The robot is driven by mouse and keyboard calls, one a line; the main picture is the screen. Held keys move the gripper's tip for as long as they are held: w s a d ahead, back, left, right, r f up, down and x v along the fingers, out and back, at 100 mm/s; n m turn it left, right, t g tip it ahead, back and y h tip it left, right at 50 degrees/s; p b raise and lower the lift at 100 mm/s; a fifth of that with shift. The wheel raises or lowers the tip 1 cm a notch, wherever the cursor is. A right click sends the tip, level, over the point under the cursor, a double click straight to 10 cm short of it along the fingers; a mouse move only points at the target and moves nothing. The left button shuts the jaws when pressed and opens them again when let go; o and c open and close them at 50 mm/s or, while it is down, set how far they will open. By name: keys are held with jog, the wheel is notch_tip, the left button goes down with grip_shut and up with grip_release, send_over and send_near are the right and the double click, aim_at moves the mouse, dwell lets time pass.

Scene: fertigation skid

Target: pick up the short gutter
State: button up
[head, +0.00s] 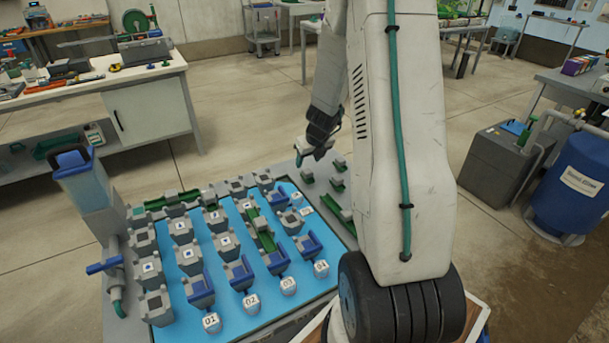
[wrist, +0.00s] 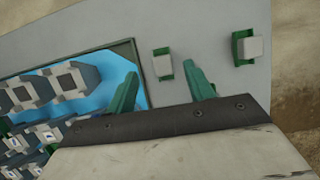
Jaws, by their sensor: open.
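Short green gutter pieces with pale grey blocks lie on the grey border of the skid; one (head: 337,184) is on the right side in the head view. In the wrist view one short green gutter (wrist: 163,66) lies beyond and between my fingertips, apart from them. A second one (wrist: 246,47) lies farther right. I cannot tell for sure which of these is the task's short gutter. My gripper (head: 318,152) is above the far right border of the skid.
The skid's blue tray (head: 180,262) holds rows of grey and blue blocks, with a longer green gutter (head: 262,233) among them. A clear blue-topped tank (head: 82,185) stands at its left corner. A workbench (head: 95,85) is behind left, and a blue drum (head: 575,185) far right.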

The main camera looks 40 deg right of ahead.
aim_at(308, 171)
jog(key=shift+s+f+x, duration=0.1)
jog(key=shift+s+x, duration=0.1)
jog(key=shift+x, duration=0.85)
jog(key=shift+s+f+x, duration=0.1)
jog(key=shift+s+x, duration=0.1)
jog(key=shift+x, duration=0.85)
jog(key=shift+s+f+x, duration=0.1)
jog(key=shift+s+x, duration=0.1)
jog(key=shift+x, duration=0.85)
jog(key=c, duration=1.1)
